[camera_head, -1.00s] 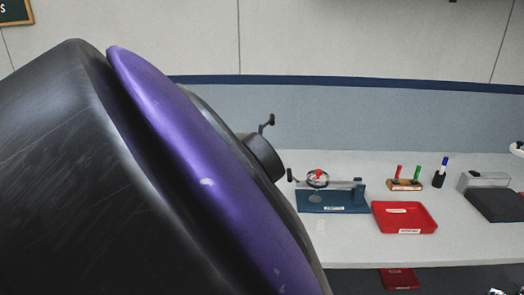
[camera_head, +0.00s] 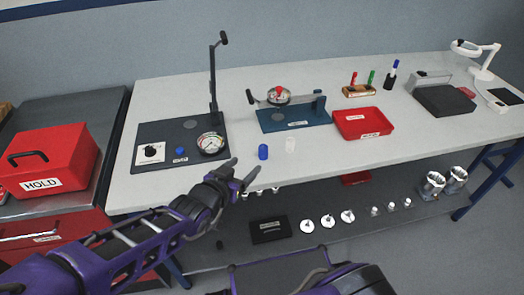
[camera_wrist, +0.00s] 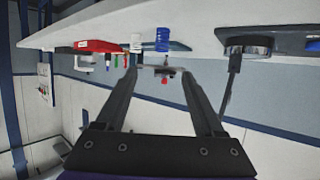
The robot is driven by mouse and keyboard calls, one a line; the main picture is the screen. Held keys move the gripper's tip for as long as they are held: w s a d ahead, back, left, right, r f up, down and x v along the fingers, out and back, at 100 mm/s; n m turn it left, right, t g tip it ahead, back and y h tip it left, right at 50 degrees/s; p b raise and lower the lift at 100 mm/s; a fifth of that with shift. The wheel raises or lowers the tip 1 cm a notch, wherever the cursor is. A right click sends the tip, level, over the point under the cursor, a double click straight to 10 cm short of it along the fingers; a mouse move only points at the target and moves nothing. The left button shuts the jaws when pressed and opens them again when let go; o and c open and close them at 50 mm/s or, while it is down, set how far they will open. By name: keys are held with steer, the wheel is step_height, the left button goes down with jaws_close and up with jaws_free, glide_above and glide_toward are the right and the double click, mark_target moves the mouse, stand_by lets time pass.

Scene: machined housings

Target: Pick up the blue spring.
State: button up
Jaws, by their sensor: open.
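The blue spring (camera_head: 263,152) stands on the white bench top near its front edge, beside a pale, clear spring-like piece (camera_head: 290,144) on its right. My gripper (camera_head: 242,174) is open and empty at the bench's front edge, left of and nearer than the blue spring, not touching it. In the wrist view, which is upside down, the blue spring (camera_wrist: 162,39) shows beyond my open gripper (camera_wrist: 160,74), roughly in line with the gap between the fingers.
A dark board (camera_head: 150,132) with a gauge (camera_head: 211,143), blue knob and tall post stands to the left. A blue fixture (camera_head: 290,118) is behind the spring, and a red tray (camera_head: 363,122) right of it. The lower shelf (camera_head: 330,190) holds metal parts.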

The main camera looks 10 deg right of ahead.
steer(key=b, duration=0.6)
glide_toward(262, 149)
steer(key=x, duration=0.5)
steer(key=shift+s+d+f, duration=0.1)
steer(key=shift+s+f, duration=0.05)
steer(key=shift+b+x, duration=1.05)
steer(key=shift+x, duration=2.05)
